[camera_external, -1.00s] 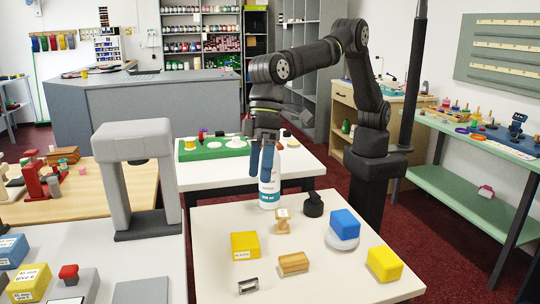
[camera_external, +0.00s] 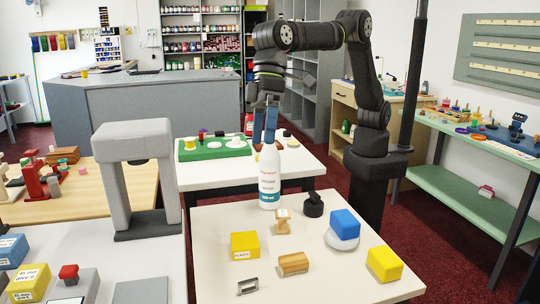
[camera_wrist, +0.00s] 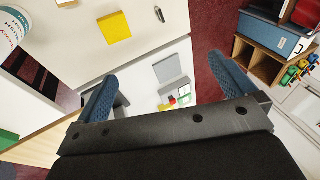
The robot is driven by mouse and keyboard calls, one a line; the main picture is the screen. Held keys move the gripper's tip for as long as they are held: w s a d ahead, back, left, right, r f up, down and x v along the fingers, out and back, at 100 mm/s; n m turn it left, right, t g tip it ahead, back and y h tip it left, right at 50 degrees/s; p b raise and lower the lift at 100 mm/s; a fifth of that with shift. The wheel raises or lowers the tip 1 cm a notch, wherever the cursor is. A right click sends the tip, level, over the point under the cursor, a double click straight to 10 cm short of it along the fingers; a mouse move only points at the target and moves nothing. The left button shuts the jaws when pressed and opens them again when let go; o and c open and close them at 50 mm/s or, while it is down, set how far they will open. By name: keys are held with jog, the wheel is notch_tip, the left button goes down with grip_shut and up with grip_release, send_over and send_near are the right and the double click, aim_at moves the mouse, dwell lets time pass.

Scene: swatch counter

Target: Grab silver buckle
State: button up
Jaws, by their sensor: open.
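The silver buckle (camera_external: 248,286) is a small metal frame lying flat near the front left edge of the white table. It also shows at the top of the wrist view (camera_wrist: 159,14). My gripper (camera_external: 264,138) has blue fingers and is open and empty. In the external view it is raised by the top of the white bottle, far behind the buckle. In the wrist view the open fingers (camera_wrist: 162,72) stand apart, with the buckle well beyond them.
A yellow block (camera_external: 245,245) and a wooden block (camera_external: 293,263) lie near the buckle. The white bottle (camera_external: 269,180) stands tall at the table's back. A blue block (camera_external: 344,223) and another yellow block (camera_external: 385,264) are at the right. A grey press frame (camera_external: 115,190) stands at the left.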

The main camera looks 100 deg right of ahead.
jog(key=shift+c, duration=0.4)
jog(key=c, duration=1.4)
jog(key=shift+o, duration=0.2)
jog(key=n+t+h, duration=0.2)
jog(key=h, duration=0.1)
send_near(248, 280)
jog(key=shift+w+a+f+h, duration=0.2)
jog(key=shift+a+f, duration=0.15)
jog(key=shift+f, duration=0.25)
jog(key=shift+w+a+f+h, duration=0.15)
jog(key=shift+a+f, duration=0.2)
jog(key=shift+f, duration=0.25)
jog(key=shift+d+x, duration=0.15)
jog(key=shift+x, duration=1.35)
jog(key=shift+d+x, duration=0.15)
jog(key=shift+x, duration=1.3)
